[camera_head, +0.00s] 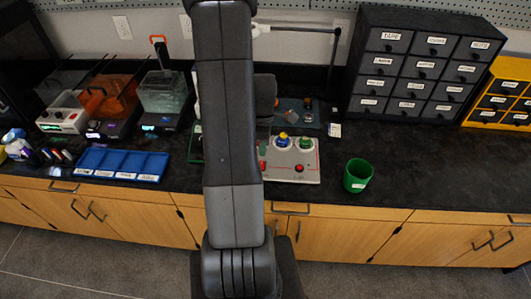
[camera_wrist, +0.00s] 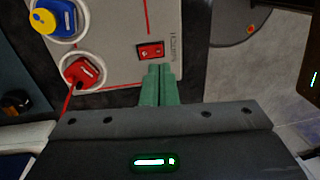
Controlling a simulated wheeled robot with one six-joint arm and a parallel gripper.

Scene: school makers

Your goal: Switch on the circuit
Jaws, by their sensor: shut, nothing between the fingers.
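The grey circuit board (camera_head: 308,177) lies on the dark bench in the head view, partly hidden behind my arm. In the wrist view the board (camera_wrist: 112,65) fills the upper left. A small red rocker switch (camera_wrist: 150,51) is set in it, beside printed lettering. A yellow and blue part (camera_wrist: 50,20) and a red part (camera_wrist: 82,72) sit in round sockets to its left. My gripper (camera_wrist: 158,68) has its green fingers together and empty, with the tips just below the switch in the picture. I cannot tell whether they touch the board.
A green cup (camera_head: 358,176) stands right of the board and a blue divided tray (camera_head: 122,164) lies to the left. A dark drawer cabinet (camera_head: 425,64) stands at the back right. The bench right of the cup is clear. A red wire runs from the red part.

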